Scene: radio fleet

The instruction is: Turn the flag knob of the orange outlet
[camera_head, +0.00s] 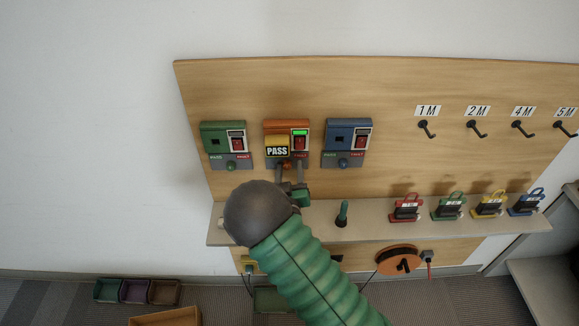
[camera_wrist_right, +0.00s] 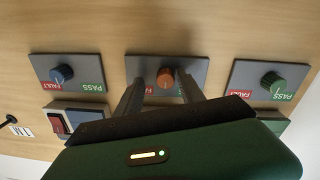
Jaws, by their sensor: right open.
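The orange outlet (camera_head: 287,127) is the middle one of three on the wooden board. It shows a yellow PASS flag (camera_head: 277,151), a lit green light and a red switch. Its orange flag knob (camera_wrist_right: 165,77) shows in the right wrist view on a grey plate, with part of a red FAULT label visible beside it. My right gripper (camera_head: 289,168) is open below the outlet in the head view. In the right wrist view its two fingers (camera_wrist_right: 159,84) reach toward the plate on either side of the knob. I cannot tell whether a finger touches it. My left gripper is not in view.
A green outlet (camera_head: 223,138) is to the left and a blue outlet (camera_head: 347,135) to the right, each with a knob. A shelf (camera_head: 375,226) below holds a green-handled tool (camera_head: 342,214) and several coloured clamp-like items. Hooks (camera_head: 427,129) line the board's right side.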

